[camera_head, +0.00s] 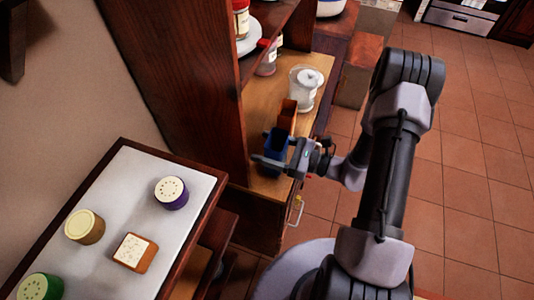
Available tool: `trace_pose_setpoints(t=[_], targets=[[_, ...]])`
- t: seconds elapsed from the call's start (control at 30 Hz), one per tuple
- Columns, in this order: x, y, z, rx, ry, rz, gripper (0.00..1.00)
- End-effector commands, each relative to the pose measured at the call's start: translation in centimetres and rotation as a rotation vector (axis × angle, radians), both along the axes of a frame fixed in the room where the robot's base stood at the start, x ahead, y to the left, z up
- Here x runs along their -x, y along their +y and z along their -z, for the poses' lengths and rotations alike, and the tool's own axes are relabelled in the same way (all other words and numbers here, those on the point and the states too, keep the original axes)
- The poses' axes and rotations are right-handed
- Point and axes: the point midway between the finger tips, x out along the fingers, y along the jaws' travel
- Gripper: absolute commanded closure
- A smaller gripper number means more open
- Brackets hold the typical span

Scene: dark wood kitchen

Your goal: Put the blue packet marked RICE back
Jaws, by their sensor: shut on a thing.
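The blue packet (275,143) stands upright at the near end of the light wood shelf board (262,100) of the dark cabinet. My gripper (272,160) reaches in from the right and is shut on the packet, with its dark fingers across the packet's lower part. Any RICE marking is not readable from here. I cannot tell whether the packet's base touches the board.
A brown-orange packet (288,116) stands right behind the blue one. A clear glass jar (304,90) and a red-lidded jar (266,64) are farther back. The dark upright panel (195,75) borders the shelf's left. Several containers stand on the white-topped table (115,205).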

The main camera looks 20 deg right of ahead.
Motion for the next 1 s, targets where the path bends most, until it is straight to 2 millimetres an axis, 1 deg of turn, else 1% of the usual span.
trace_pose_setpoints(t=[0.03,0.07,0.27,0.4,0.43,0.53,0.8,0.9,1.0], targets=[[0.0,0.0,1.5,-0.001,0.001,0.000,0.83],[0.0,0.0,2.0,-0.001,0.001,0.000,0.83],[0.0,0.0,1.7,0.000,0.000,0.000,0.83],[0.0,0.0,2.1,0.000,0.000,0.000,0.83],[0.0,0.0,2.2,0.000,0.000,0.000,0.30],[0.1,0.0,2.0,0.000,0.000,0.000,0.10],[0.0,-0.1,2.0,0.000,0.000,0.000,0.10],[0.1,-0.2,1.4,0.000,0.000,0.001,0.10],[1.1,-1.7,1.5,0.000,0.000,0.004,0.10]])
